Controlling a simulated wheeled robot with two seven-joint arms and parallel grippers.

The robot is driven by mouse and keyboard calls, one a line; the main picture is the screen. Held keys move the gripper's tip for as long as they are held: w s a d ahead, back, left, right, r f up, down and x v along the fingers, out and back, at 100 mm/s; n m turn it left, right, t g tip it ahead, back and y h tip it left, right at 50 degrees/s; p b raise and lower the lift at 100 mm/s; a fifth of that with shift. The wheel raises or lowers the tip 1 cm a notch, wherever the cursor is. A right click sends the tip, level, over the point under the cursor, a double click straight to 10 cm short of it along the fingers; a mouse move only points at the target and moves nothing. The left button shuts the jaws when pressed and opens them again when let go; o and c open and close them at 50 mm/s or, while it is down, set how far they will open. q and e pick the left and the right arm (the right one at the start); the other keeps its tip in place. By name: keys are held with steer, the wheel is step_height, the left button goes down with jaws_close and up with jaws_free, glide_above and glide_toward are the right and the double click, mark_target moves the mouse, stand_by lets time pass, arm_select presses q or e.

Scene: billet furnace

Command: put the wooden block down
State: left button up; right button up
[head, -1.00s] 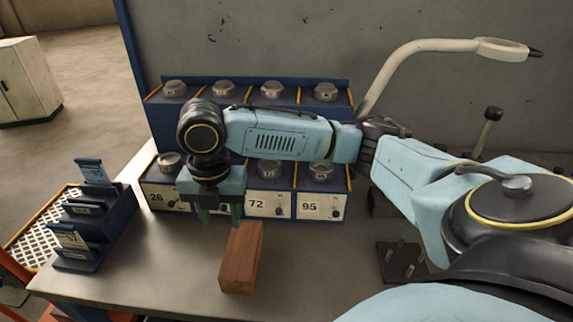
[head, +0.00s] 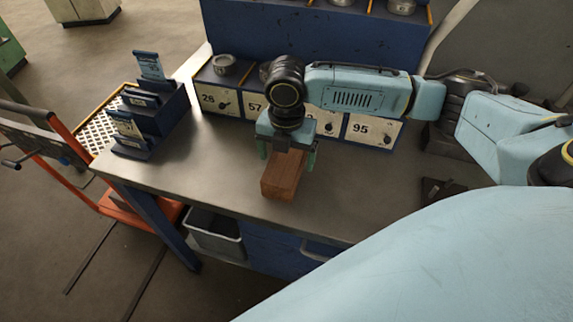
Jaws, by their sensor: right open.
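The wooden block (head: 282,178) is reddish brown and oblong, and it rests on the grey workbench top (head: 215,160). My right gripper (head: 287,156) comes down over the far end of the block. Its two green fingers are apart, one on each side of the block. I cannot tell whether either finger touches the wood. The far end of the block is partly hidden under the gripper. My left gripper is not in view.
Numbered boxes (head: 219,101) line the back of the bench under a blue shelf (head: 270,40). A dark blue card rack (head: 160,115) stands at the left. An orange cart (head: 115,205) is beside the bench, and a grey bin (head: 215,235) is below it. Bench around the block is clear.

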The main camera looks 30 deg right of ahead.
step_height(320, 180, down, 2)
steer(key=shift+r, duration=0.1)
steer(key=c, duration=1.4)
